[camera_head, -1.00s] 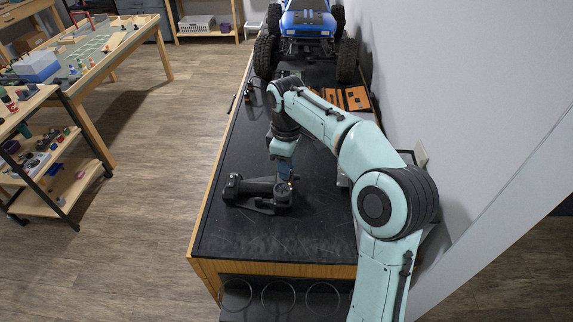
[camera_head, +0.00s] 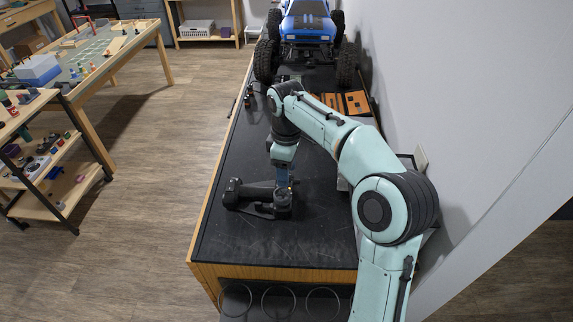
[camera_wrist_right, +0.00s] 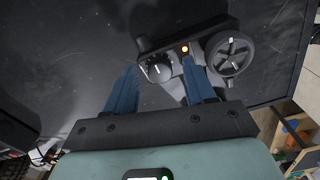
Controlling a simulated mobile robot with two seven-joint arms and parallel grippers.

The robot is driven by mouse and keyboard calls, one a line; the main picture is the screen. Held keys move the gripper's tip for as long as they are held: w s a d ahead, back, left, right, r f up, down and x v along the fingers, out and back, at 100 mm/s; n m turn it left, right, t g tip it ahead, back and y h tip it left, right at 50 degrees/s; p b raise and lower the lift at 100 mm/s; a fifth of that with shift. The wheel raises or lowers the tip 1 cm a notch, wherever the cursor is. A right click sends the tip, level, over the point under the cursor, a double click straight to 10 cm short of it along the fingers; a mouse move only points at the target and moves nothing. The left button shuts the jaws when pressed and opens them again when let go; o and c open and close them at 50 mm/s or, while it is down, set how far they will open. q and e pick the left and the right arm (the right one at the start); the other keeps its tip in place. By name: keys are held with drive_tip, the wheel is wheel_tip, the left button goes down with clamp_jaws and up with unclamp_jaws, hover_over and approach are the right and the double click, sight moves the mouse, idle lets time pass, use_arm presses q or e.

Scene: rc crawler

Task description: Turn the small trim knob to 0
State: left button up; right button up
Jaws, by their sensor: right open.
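A black handheld transmitter (camera_head: 250,196) lies on the dark bench top below my right gripper (camera_head: 284,184). In the right wrist view the transmitter shows a small round knob (camera_wrist_right: 157,70) with a white pointer line, a glowing orange light (camera_wrist_right: 184,48) and a larger spoked wheel (camera_wrist_right: 231,53). My right gripper (camera_wrist_right: 159,68) is open, with its blue fingers on either side of the small knob. The right finger is near the light and wheel. I cannot tell whether either finger touches the knob. Scale marks around it are too small to read. My left gripper is out of view.
A blue truck (camera_head: 307,24) with big black tires stands at the bench's far end. An orange-and-black panel (camera_head: 346,102) lies in front of it. The wall runs close along the bench's right side. The bench top (camera_head: 245,245) nearer the front is clear.

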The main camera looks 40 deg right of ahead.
wheel_tip(320, 180, up, 13)
drive_tip(key=shift+r, duration=0.2)
idle(0.4)
idle(0.5)
